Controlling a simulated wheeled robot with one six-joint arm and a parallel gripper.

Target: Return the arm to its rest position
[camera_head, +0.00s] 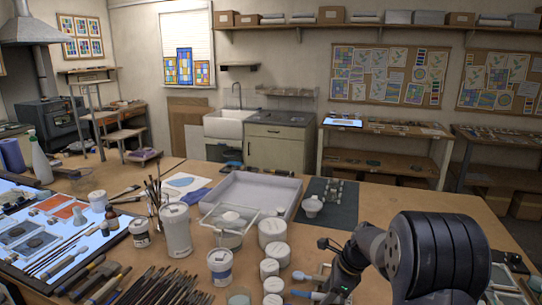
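My arm enters at the lower right, with its large dark rounded joint in front of the worktable (400,200). It bends left and down to a dark end with a small green light. My gripper (337,286) is at this end, low in the picture just right of the white lidded jars (275,256). Its fingers cannot be made out, so I cannot tell whether it is open or shut or holds anything. A small blue-and-white item (306,295) shows close to its left.
A white tray (252,174), a dark mat (343,203) with small items, a brush pot (155,205), a tall white container (176,232) and many brushes (165,285) crowd the table. A lit panel (100,245) is at left. Bare wood lies behind my arm.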

